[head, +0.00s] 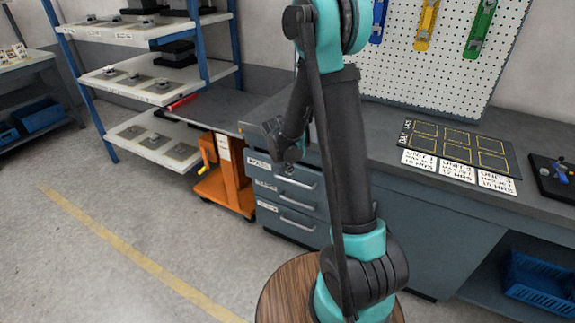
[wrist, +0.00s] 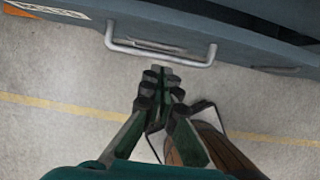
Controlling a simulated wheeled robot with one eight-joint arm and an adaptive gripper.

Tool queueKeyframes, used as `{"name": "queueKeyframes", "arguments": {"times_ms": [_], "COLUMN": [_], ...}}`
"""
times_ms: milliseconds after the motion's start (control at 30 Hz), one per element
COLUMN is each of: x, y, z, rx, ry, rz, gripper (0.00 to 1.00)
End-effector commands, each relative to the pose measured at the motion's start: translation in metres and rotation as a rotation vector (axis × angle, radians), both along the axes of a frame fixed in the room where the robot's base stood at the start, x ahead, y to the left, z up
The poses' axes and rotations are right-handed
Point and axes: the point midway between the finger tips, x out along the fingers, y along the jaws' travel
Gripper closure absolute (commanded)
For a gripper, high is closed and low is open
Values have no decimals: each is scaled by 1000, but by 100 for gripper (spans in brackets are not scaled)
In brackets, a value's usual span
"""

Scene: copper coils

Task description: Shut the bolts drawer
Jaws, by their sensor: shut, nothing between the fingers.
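The grey-blue drawer unit has three stacked drawers with bar handles and small labels. The top drawer (head: 262,164) has a label too small to read surely, so I cannot confirm it is the bolts drawer. In the wrist view a drawer front (wrist: 240,48) crosses the top, with a dark opening behind it at the right, so it stands at least partly open. Its pale bar handle (wrist: 160,53) faces my gripper (wrist: 160,78). My gripper is shut and empty, just outside the handle; I cannot tell whether they touch. It also shows in the head view (head: 291,158), beside the top drawer.
Two lower drawers (head: 284,205) sit beneath. An orange cart (head: 228,180) stands close at the left. The grey workbench (head: 400,185) runs above and right, with a marked mat (head: 455,148) on it. The floor (head: 130,215) in front and left is clear.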

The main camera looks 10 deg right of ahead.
Motion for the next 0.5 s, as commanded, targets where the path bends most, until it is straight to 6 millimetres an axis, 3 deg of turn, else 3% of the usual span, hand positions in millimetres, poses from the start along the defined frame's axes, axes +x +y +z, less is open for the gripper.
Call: {"name": "queueKeyframes", "arguments": {"times_ms": [233,500], "x": [11,38], "y": [-8,-28], "z": [-34,-32], "rx": [0,0], "ry": [0,-1], "rz": [0,-1], "gripper": [100,100]}}
